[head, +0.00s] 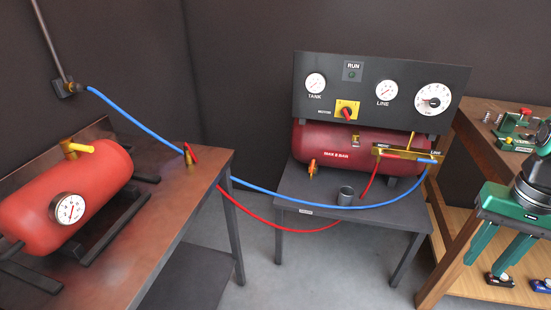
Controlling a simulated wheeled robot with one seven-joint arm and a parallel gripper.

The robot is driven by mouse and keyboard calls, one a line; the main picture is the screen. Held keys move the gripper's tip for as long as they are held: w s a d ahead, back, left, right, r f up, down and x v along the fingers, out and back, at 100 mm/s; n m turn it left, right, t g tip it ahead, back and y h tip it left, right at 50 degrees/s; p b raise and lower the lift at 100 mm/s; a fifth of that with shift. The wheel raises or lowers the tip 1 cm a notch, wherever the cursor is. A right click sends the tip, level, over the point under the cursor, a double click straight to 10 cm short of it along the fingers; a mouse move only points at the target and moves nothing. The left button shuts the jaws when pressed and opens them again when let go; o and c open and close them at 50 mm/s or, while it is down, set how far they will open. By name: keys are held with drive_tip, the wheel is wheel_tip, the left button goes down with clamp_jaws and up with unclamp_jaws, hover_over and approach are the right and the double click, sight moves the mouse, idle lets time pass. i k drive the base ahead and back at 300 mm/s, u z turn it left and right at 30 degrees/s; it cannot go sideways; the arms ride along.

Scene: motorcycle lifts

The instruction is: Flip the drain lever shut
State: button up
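A dark red compressor tank (336,149) sits on a small dark table (290,190) at the centre right. A small orange lever fitting (313,169) is at the lower left front of this tank; it looks like the drain lever. Its handle appears roughly upright, but it is too small to tell its exact setting. My gripper (483,267) is at the right edge, green with two fingers pointing down and apart. It is empty and well to the right of the lever, touching nothing that I can see.
A blue hose (300,200) and a red hose (290,229) cross in front. A gauge panel (376,92) rises above the tank. A left bench (150,225) holds another red tank (70,195); a wooden bench (480,150) is at right.

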sight(312, 164)
drive_tip(key=u, duration=0.2)
drive_tip(key=i, duration=1.55)
drive_tip(key=z, duration=0.2)
